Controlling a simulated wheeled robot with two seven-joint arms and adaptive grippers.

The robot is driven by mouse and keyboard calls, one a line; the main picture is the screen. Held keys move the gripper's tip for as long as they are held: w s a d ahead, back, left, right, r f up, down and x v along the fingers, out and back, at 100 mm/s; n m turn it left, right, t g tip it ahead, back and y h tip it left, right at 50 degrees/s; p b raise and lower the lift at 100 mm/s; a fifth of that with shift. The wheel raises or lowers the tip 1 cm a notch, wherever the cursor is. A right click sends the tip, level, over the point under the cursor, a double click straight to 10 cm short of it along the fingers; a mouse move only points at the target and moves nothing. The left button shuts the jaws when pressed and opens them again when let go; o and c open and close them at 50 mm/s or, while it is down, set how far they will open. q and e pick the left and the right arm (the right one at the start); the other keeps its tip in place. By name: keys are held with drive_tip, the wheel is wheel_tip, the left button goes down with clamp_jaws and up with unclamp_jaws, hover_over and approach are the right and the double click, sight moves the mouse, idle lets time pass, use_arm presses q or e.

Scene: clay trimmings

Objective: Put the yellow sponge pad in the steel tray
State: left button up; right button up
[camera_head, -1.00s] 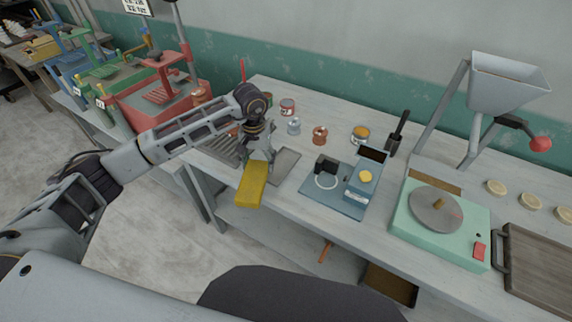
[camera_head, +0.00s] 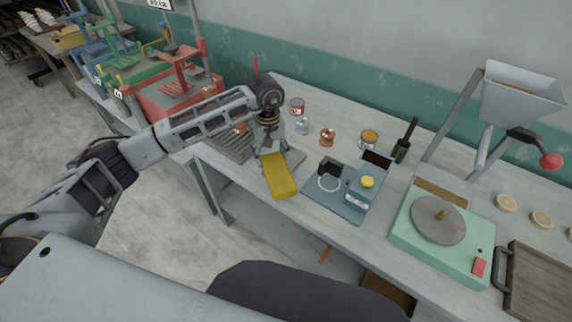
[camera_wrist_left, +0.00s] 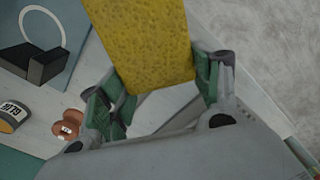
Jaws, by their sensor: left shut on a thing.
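The yellow sponge pad (camera_head: 281,178) hangs from my left gripper (camera_head: 271,152), which is shut on its end. In the left wrist view the sponge (camera_wrist_left: 145,40) sits between the two green-padded fingers and reaches away from them. My right gripper is not in view.
A blue device (camera_head: 357,195) with a yellow button stands just right of the sponge. A copper spool (camera_head: 327,137) and several small cans stand behind. A mint-green turntable (camera_head: 440,225) is further right.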

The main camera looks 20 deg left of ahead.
use_arm(q)
drive_tip(key=n, duration=0.3)
drive_tip(key=shift+d+r+n, duration=0.1)
drive_tip(key=shift+r+n, duration=0.3)
drive_tip(key=n, duration=0.3)
drive_tip(key=shift+r+n+p, duration=0.2)
drive_tip(key=shift+n+p, duration=0.1)
drive_tip(key=shift+n, duration=0.1)
drive_tip(key=n, duration=0.3)
drive_tip(key=shift+r+n, duration=0.15)
drive_tip(key=shift+n, duration=0.25)
drive_tip(key=n, duration=0.6)
drive_tip(key=shift+r, duration=0.1)
drive_tip(key=n, duration=0.4)
drive_tip(key=shift+n, duration=1.8)
